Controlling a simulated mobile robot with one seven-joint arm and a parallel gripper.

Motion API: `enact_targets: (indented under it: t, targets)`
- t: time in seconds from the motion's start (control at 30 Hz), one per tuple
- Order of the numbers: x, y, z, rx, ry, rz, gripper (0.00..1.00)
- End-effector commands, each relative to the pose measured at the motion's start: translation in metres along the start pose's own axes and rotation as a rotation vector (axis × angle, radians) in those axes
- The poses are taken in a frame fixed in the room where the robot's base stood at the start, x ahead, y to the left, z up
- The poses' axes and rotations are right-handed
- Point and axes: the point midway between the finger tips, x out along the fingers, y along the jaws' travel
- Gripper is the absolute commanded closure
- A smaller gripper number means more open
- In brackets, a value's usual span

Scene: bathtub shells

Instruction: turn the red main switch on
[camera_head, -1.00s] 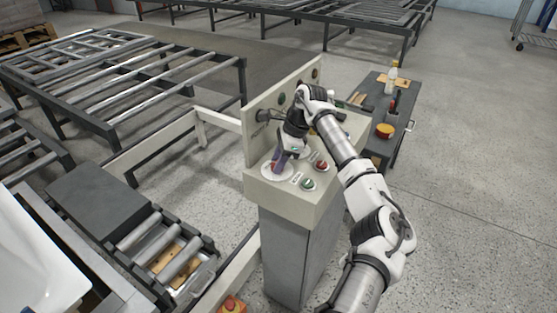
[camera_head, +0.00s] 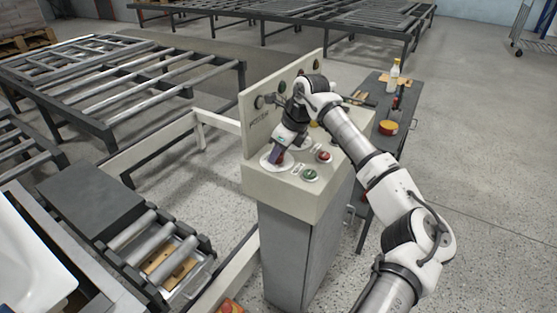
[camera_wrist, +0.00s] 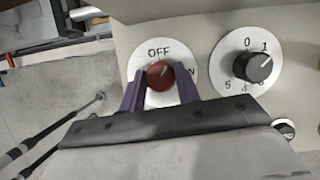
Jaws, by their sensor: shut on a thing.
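The red main switch (camera_wrist: 160,75) is a round red knob on a white dial in the wrist view. OFF is printed above it, and part of a second label, ending in N, shows to its right. A pale mark on the knob points up and to the right, between the two labels. My gripper (camera_wrist: 160,82) has one dark finger on each side of the knob and is shut on it. In the head view my gripper (camera_head: 277,157) reaches down to the white dial (camera_head: 268,163) at the left of the console top and mostly hides the knob.
A black numbered knob (camera_wrist: 259,67) sits just right of the switch. The console (camera_head: 290,190) also carries a red button (camera_head: 323,156) and a green button (camera_head: 310,174). A dark side table (camera_head: 385,135) stands behind. Roller conveyors (camera_head: 160,245) lie left.

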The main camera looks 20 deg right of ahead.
Motion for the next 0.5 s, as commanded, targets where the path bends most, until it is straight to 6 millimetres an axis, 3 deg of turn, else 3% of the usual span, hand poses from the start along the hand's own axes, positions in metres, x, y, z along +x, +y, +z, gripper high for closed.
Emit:
enact_targets:
  t: [0.5]
  targets:
    - [0.0047, 0.0018, -0.0017, 0.451, 0.001, -0.194, 0.91]
